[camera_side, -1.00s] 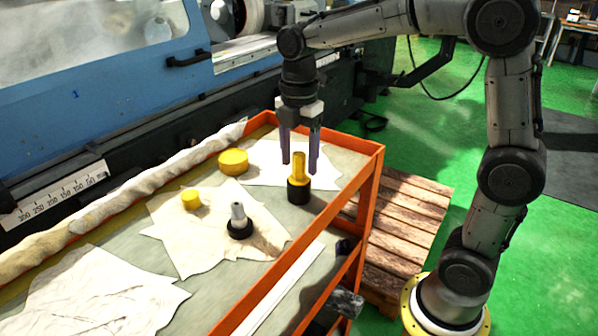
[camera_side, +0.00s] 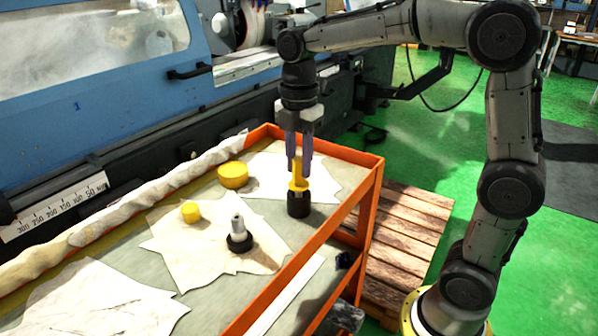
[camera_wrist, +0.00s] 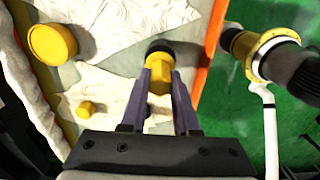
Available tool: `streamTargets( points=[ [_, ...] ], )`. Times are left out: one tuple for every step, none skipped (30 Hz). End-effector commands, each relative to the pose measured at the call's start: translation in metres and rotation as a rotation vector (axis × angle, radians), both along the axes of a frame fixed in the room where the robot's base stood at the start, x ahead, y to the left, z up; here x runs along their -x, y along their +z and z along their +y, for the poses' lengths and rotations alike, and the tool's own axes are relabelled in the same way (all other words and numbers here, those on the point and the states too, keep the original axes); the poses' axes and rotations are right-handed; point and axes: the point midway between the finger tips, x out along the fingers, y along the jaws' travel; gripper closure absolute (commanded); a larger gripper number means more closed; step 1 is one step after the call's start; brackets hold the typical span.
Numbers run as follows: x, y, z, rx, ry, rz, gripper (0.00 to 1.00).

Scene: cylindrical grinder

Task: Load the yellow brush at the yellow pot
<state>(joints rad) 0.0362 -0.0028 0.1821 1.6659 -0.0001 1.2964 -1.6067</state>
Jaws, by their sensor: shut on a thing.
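The yellow brush (camera_side: 298,186) stands upright on the tray top near its right edge, its lower end a black round part (camera_side: 299,205). I cannot tell whether that is bristles or a holder. My gripper (camera_side: 300,172) points straight down from above, its two purple fingers shut on the yellow handle. The wrist view shows the handle (camera_wrist: 159,86) between the fingers. A wide yellow round pot (camera_side: 233,175) sits to the left and behind, on the tray; it also shows in the wrist view (camera_wrist: 52,45). The fingers hide part of the handle.
A smaller yellow cylinder (camera_side: 190,212) and a grey piece with a black base (camera_side: 239,235) stand on a white cloth (camera_side: 175,245). An orange rim (camera_side: 345,157) edges the tray. A rolled cloth (camera_side: 130,188) lies along the left, beside the blue machine (camera_side: 90,100).

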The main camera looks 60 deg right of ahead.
Motion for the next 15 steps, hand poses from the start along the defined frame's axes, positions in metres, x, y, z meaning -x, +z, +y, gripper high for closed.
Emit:
streamTargets(
  points=[
    [-0.001,0.011,0.0,0.0,0.0,-0.006,1.0],
    [-0.001,0.017,0.0,0.0,0.0,-0.006,1.0],
    [-0.001,0.025,0.0,0.0,0.0,-0.006,1.0],
    [-0.001,0.031,0.0,0.0,0.0,-0.007,1.0],
    [-0.001,0.037,0.0,0.0,0.0,-0.005,1.0],
    [-0.001,0.045,0.0,0.0,0.0,-0.006,1.0],
    [-0.001,0.05,0.0,0.0,0.0,-0.006,1.0],
    [-0.001,0.055,0.0,0.0,0.0,-0.005,1.0],
    [0.0,0.061,0.0,0.0,0.0,-0.004,1.0],
    [-0.001,0.065,0.0,0.0,0.0,-0.005,1.0],
    [-0.001,0.069,0.0,0.0,0.0,-0.004,1.0],
    [-0.001,0.073,0.0,-0.001,0.0,-0.005,1.0],
    [-0.001,0.075,0.0,-0.004,0.001,-0.01,1.0],
    [0.0,0.077,0.0,-0.008,0.001,-0.016,1.0],
    [0.0,0.08,0.0,-0.016,0.003,-0.029,1.0]
  ],
)
